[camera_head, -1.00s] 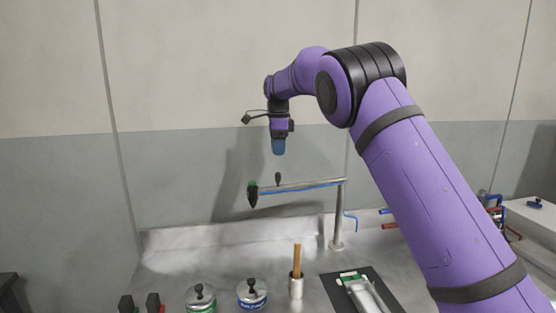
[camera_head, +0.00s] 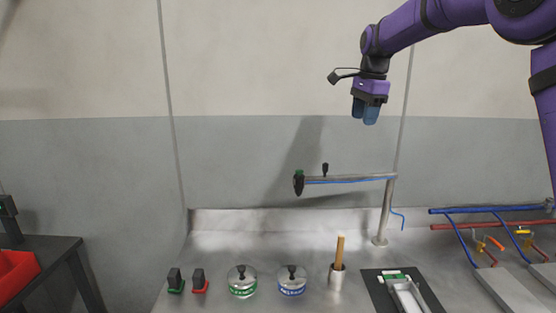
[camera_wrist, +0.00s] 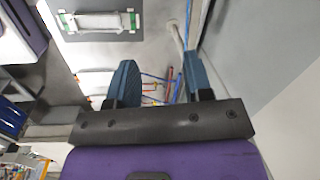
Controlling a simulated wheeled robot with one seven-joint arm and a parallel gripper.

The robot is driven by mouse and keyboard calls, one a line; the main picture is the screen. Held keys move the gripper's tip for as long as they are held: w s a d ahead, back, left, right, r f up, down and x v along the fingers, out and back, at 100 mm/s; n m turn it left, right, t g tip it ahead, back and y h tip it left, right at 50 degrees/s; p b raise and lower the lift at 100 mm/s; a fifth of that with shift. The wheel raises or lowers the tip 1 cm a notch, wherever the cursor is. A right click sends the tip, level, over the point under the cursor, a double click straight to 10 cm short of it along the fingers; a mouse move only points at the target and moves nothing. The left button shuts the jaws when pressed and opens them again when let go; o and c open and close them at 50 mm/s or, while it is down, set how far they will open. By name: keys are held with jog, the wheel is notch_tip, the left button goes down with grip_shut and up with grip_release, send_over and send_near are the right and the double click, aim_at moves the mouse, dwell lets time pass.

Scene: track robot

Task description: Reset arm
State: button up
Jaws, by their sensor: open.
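My arm is purple with black joints and enters from the upper right in the head view. My gripper (camera_head: 365,110) hangs at its end with blue fingers pointing down, high above the bench and in front of the wall. In the wrist view my gripper (camera_wrist: 158,82) shows its two blue fingers spread apart with nothing between them. It touches nothing.
Below stand a metal post with a horizontal bar (camera_head: 345,180), two lidded pots (camera_head: 242,282), a cup with a wooden stick (camera_head: 337,275) and a dark mat with a tray (camera_head: 400,292). Pipes (camera_head: 490,222) lie at right, a red bin (camera_head: 15,272) at far left.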

jog(key=s+d+r+n+t, duration=0.1)
jog(key=s+d+r+n, duration=0.2)
jog(key=s, duration=0.9)
jog(key=s+d+n+t, duration=0.1)
jog(key=s+d+n, duration=0.3)
jog(key=s, duration=0.7)
jog(key=s+f+n+t, duration=0.1)
jog(key=s+f+n, duration=0.3)
jog(key=s, duration=0.5)
jog(key=s+f+n+t, duration=0.1)
jog(key=s+f+n, duration=0.3)
jog(key=s, duration=0.6)
jog(key=shift+f+h, duration=0.4)
jog(key=shift+f, duration=0.1)
